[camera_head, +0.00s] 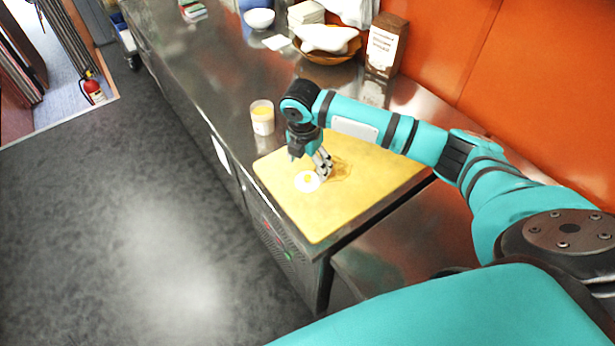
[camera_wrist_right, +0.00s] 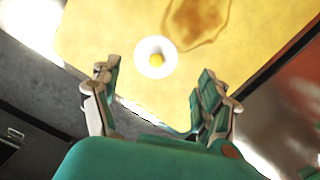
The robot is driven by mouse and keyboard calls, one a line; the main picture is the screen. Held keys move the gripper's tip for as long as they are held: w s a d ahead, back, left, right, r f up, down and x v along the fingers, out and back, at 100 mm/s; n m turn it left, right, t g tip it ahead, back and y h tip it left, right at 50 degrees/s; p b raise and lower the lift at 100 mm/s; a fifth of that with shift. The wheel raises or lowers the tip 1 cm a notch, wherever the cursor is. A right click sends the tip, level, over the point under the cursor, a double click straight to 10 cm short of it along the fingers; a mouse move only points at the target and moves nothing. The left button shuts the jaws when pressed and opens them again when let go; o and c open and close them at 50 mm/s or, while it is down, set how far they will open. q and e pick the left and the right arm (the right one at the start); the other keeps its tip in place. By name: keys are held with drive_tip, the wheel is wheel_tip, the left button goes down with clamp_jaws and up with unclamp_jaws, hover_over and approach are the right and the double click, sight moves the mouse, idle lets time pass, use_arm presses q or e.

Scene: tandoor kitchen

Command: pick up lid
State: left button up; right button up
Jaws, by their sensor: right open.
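The lid (camera_head: 307,182) is a small white disc with a yellow centre. It lies flat on a yellow cutting board (camera_head: 383,167), near the board's front left edge. It also shows in the right wrist view as the lid (camera_wrist_right: 156,57), just beyond the fingertips. My right gripper (camera_head: 325,166) is above the board, close beside the lid. In the right wrist view my right gripper (camera_wrist_right: 157,82) has its fingers spread, with nothing between them. My left gripper is not in view.
A white tub with yellow contents (camera_head: 262,117) stands on the steel counter behind the board. A brown stain (camera_head: 341,170) marks the board. Further back are a brown box (camera_head: 386,45), a basket (camera_head: 327,55) and a white bowl (camera_head: 259,19). An orange wall borders the right.

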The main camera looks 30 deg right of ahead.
sight(307, 178)
drive_tip(key=shift+f, duration=0.45)
drive_tip(key=f, duration=0.1)
drive_tip(key=f+p, duration=0.1)
drive_tip(key=f, duration=0.1)
drive_tip(key=f+p, duration=0.1)
drive_tip(key=shift+w+f, duration=0.25)
drive_tip(key=shift+f, duration=0.3)
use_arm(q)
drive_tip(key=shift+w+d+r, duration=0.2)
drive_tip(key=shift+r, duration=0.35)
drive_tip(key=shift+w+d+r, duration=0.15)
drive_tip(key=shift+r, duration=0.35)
use_arm(e)
drive_tip(key=shift+c, duration=0.4)
drive_tip(key=shift+s, duration=0.1)
drive_tip(key=c, duration=1.3)
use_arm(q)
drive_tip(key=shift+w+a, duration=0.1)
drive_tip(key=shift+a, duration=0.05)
use_arm(e)
clamp_jaws()
